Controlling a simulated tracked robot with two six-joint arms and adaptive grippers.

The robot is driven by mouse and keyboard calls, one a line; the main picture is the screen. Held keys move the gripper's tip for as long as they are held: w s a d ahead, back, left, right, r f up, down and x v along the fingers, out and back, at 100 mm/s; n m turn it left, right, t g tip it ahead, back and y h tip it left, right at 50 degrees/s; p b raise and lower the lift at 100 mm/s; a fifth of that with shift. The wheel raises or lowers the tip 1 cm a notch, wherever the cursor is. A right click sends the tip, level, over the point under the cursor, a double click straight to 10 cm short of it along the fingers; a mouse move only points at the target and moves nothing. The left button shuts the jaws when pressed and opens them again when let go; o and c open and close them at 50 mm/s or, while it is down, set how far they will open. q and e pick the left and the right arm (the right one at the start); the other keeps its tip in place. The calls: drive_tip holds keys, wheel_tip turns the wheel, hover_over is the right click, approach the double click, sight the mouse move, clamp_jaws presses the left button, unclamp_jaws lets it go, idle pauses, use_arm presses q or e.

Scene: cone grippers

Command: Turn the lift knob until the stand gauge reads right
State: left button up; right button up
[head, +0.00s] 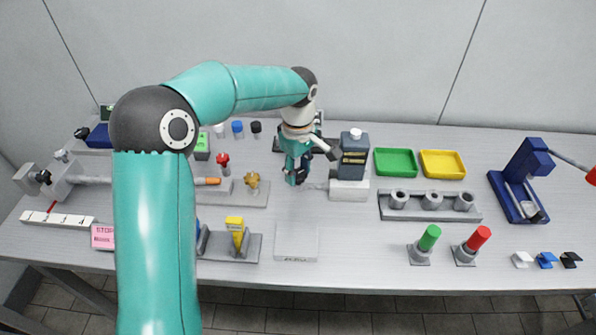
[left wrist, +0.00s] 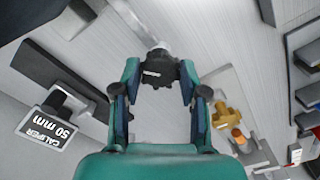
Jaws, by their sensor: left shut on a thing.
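My left gripper (head: 297,172) reaches down over the table's middle, just left of a pale block (head: 349,190) that carries a dark box (head: 353,158) with a white cap. A thin grey shaft (head: 316,186) runs from the block toward the gripper. In the left wrist view a black lobed knob (left wrist: 158,68) sits between the fingertips of the left gripper (left wrist: 159,80), which is shut on it. In the head view the fingers hide the knob. I cannot make out a readable stand gauge. My right gripper is not in view.
A grey plate with a brass part (head: 252,181) lies left of the gripper. Green (head: 395,161) and yellow (head: 442,163) trays and a grey holder (head: 430,207) are on the right. A white plate (head: 297,242) lies in front. A caliper sign (left wrist: 47,128) shows in the wrist view.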

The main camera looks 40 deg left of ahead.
sight(299, 174)
use_arm(q)
drive_tip(key=shift+n, duration=0.8)
drive_tip(key=shift+w, duration=0.1)
drive_tip(key=o, duration=1.1)
drive_tip(key=shift+o, duration=0.2)
wheel_tip(299, 174, up, 12)
drive_tip(key=shift+d+f, duration=0.1)
drive_tip(key=shift+d, duration=0.05)
